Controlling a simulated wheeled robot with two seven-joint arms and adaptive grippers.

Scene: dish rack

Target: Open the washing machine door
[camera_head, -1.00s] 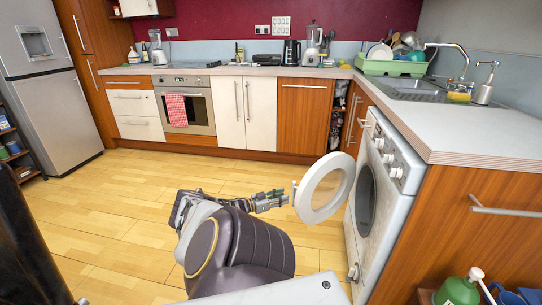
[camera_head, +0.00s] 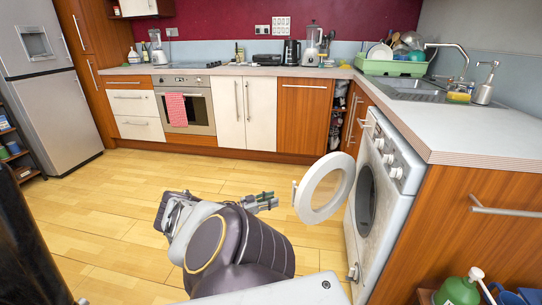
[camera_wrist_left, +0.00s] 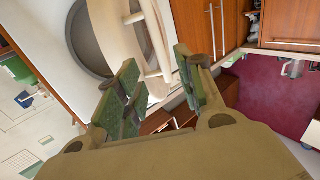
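The washing machine (camera_head: 387,205) stands under the counter at the right of the head view. Its round white door (camera_head: 304,203) is swung open, standing out to the left of the dark drum opening (camera_head: 365,198). My left gripper (camera_head: 272,201) is just left of the door's outer edge, with a small gap between them in the head view. In the left wrist view, the fingers of my left gripper (camera_wrist_left: 158,72) are spread apart with nothing clamped between them. The door (camera_wrist_left: 118,35) shows just beyond them, with the drum opening behind it. My right gripper is not in view.
The counter (camera_head: 470,130) with sink and green dish rack (camera_head: 392,67) runs above the machine. A wooden cabinet with a bar handle (camera_head: 505,211) is at the right. The wooden floor (camera_head: 130,215) to the left is clear. A fridge (camera_head: 50,105) stands far left.

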